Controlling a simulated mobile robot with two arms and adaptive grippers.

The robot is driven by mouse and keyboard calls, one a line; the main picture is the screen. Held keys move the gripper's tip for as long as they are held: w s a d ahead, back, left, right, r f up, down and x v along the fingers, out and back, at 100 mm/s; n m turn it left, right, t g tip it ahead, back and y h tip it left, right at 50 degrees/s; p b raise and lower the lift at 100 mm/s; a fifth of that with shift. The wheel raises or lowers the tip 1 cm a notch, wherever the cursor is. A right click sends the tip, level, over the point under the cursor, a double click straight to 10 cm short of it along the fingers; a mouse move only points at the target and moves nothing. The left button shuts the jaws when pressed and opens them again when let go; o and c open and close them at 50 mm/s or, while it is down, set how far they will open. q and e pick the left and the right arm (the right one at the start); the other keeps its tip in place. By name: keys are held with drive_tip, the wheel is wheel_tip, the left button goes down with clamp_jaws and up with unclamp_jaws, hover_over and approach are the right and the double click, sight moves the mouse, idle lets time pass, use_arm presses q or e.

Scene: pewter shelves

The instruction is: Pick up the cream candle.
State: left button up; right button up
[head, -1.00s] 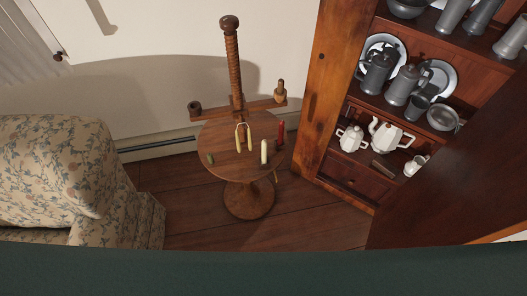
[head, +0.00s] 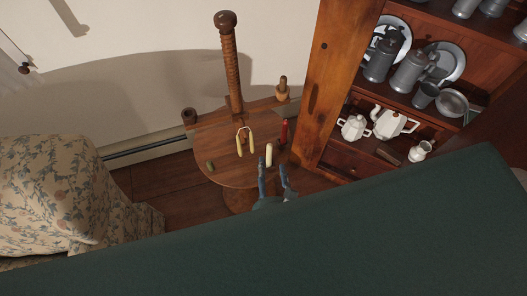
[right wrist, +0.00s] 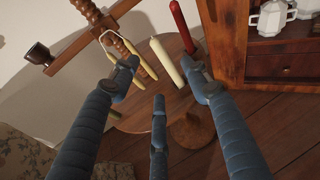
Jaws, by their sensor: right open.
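The cream candle (head: 269,153) stands upright on the round wooden table (head: 228,171), near its front right edge. In the right wrist view the cream candle (right wrist: 167,61) shows beyond the fingers, between their tips and closer to the right-hand one. My right gripper (head: 272,168) is open and empty, just in front of the candle and apart from it. Its spread blue fingers (right wrist: 160,85) fill the right wrist view. The candle's lower end is partly hidden by a finger in the head view. My left gripper is not in view.
A red candle (head: 284,131) stands right of the cream one. A small green piece (head: 210,166) is at the table's left. A cupboard (head: 336,75) stands close on the right, a floral armchair (head: 65,195) on the left.

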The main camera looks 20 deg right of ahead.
sight(268, 153)
drive_tip(key=x, duration=0.9)
drive_tip(key=shift+w+d+f+p, duration=0.15)
drive_tip(key=shift+w+p, duration=0.2)
drive_tip(key=shift+p, duration=0.05)
drive_tip(key=shift+s, duration=0.1)
clamp_jaws()
